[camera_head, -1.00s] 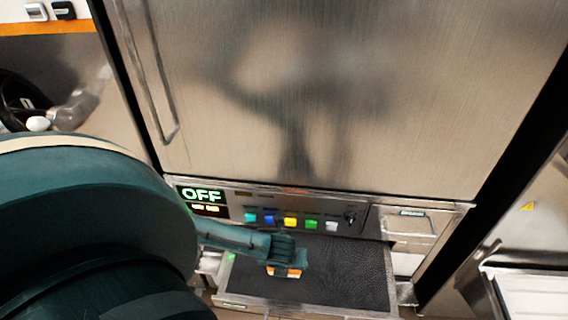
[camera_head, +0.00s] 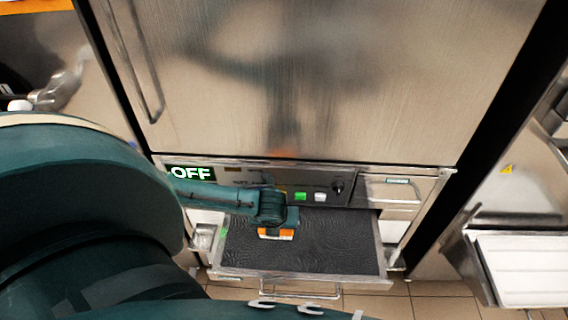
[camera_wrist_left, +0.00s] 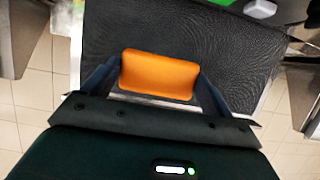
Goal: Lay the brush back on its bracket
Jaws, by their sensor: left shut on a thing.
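My left gripper (camera_head: 274,218) reaches in from the left in front of the freezer's control panel, above the pulled-out drawer. It is shut on an orange block-shaped thing with a pale lower edge, which I take for the brush (camera_head: 278,234). In the left wrist view the brush (camera_wrist_left: 160,73) sits between the two fingers, over the dark drawer surface. I cannot tell whether it touches that surface. Bristles are not clear. I cannot make out the bracket in either view. My right gripper is not in view.
The drawer (camera_head: 340,243) has a dark textured inside, a metal rim and a front handle (camera_head: 300,294). The panel with its OFF display (camera_head: 192,173) and buttons is close behind the gripper. The large freezer door (camera_head: 300,90) is shut above. A white-topped unit (camera_head: 520,262) stands at right.

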